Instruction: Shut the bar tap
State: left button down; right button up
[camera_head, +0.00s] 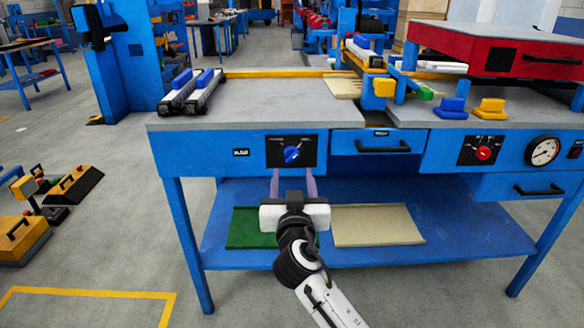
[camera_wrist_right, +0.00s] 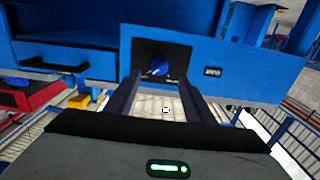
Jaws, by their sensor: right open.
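A blue tap knob (camera_head: 292,154) sits on a black plate on the blue front of the bench, left of the drawer. It also shows in the wrist view (camera_wrist_right: 159,67). Its pale pointer mark looks tilted; the print around it is too small to read. My right gripper (camera_head: 293,175) is open and empty, just below and in front of the knob. In the wrist view its two fingers (camera_wrist_right: 157,88) point towards the knob, apart from each other, and do not appear to touch it. My left gripper is out of view.
A red knob (camera_head: 483,153) and a round gauge (camera_head: 542,150) sit further right on the bench front. Between the knobs is a drawer (camera_head: 377,143) with a black handle. Below, a shelf (camera_head: 460,225) carries a green panel (camera_head: 248,232) and a beige panel (camera_head: 385,226).

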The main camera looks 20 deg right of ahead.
aim_at(292, 160)
jog(key=b+x, duration=0.1)
jog(key=x, duration=0.6)
jog(key=shift+w+f, duration=0.15)
jog(key=shift+w+d, duration=0.15)
jog(key=shift+w, duration=0.3)
jog(key=c, duration=1.1)
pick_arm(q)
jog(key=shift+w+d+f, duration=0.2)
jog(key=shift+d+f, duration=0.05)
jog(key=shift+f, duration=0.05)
pick_arm(e)
jog(key=shift+o, duration=0.2)
